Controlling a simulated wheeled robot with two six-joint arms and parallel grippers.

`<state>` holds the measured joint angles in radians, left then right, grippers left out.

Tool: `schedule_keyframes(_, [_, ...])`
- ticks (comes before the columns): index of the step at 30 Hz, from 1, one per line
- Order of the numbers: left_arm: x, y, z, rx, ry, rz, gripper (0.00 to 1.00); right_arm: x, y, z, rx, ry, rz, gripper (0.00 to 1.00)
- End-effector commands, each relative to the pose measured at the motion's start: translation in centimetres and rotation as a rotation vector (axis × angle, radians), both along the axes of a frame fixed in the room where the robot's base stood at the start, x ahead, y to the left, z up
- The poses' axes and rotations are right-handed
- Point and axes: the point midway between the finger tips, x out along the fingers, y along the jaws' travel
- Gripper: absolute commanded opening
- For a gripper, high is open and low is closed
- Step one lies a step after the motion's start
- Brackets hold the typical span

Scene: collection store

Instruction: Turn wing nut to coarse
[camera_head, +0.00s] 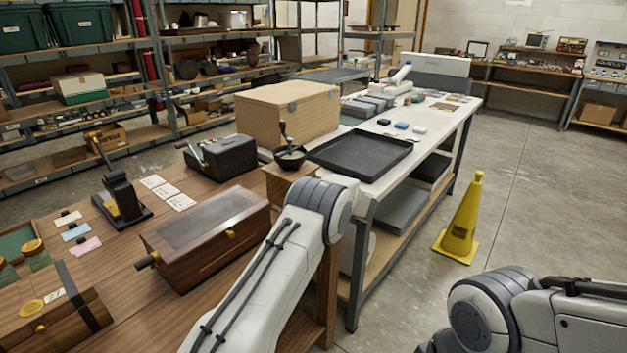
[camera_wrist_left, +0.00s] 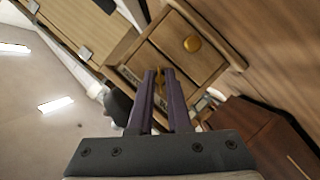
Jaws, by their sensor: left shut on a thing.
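The wooden grinder (camera_head: 284,186) has a black bowl and crank (camera_head: 288,150) on top. It stands at the right end of the wooden table, partly hidden behind my left arm. In the left wrist view its wooden face (camera_wrist_left: 165,60) is tilted and close, with a round brass knob (camera_wrist_left: 192,43). My left gripper (camera_wrist_left: 161,76) is shut at this face on a small brass piece, the wing nut (camera_wrist_left: 161,84), mostly hidden between the fingers. Small dark marks lie on both sides of the nut; I cannot read them. My left fingers are hidden in the head view. My right gripper is out of view.
A brown lidded box (camera_head: 205,238) stands on the table left of my left arm. A black tray (camera_head: 362,152) lies on the white-topped bench behind the grinder. A yellow cone (camera_head: 461,220) stands on the floor at right.

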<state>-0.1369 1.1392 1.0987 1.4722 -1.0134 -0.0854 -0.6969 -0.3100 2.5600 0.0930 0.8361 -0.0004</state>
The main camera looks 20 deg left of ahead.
Motion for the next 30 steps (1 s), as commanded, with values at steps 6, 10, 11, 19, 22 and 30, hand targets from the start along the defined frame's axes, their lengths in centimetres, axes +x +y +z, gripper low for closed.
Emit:
schedule_keyframes(6, [0.01, -0.07, 0.0, 0.014, 0.042, -0.001, 0.0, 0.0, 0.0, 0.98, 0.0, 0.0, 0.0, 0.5])
schedule_keyframes(10, [0.01, -0.07, -0.1, 0.016, 0.048, 0.0, 0.0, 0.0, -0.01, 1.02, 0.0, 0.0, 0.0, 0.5])
schedule_keyframes(11, [0.0, -0.06, -0.12, 0.016, 0.048, 0.0, 0.0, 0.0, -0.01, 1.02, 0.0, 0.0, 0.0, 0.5])
schedule_keyframes(19, [0.0, -0.06, -0.13, 0.016, 0.048, 0.0, 0.0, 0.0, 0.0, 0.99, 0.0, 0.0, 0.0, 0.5])
schedule_keyframes(22, [0.01, -0.05, -0.12, 0.017, 0.048, -0.001, 0.45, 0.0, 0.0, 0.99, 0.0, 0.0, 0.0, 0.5])
schedule_keyframes(30, [0.01, -0.03, -0.04, 0.017, 0.047, 0.0, 0.45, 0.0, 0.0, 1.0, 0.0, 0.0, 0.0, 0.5])
